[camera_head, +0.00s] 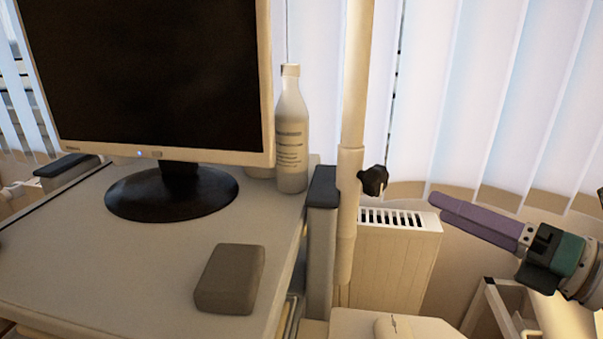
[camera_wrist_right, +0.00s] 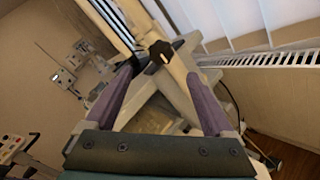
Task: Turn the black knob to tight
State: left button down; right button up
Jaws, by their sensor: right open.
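The black knob (camera_head: 373,181) sticks out to the right from a cream upright pole (camera_head: 352,120) in the head view. It also shows in the right wrist view as a lobed black knob (camera_wrist_right: 160,54), between and beyond the fingers. My right gripper (camera_head: 436,197) comes in from the right with purple fingers pointing left toward the knob, apart from it. In the wrist view the right gripper (camera_wrist_right: 158,88) is open and empty, its two fingers spread wide. My left gripper is not in view.
A grey cart top (camera_head: 150,270) holds a monitor (camera_head: 150,70), a white bottle (camera_head: 291,135) and a grey box (camera_head: 230,279). A white radiator (camera_head: 395,255) stands behind and below the knob. Window blinds (camera_head: 490,90) hang behind. The space between gripper and knob looks clear.

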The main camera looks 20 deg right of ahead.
aim_at(381, 184)
jog(key=shift+n, duration=0.6)
jog(key=b+x, duration=0.2)
jog(key=x, duration=0.8)
jog(key=shift+d+b, duration=0.1)
jog(key=shift+b, duration=0.25)
jog(key=c, duration=1.3)
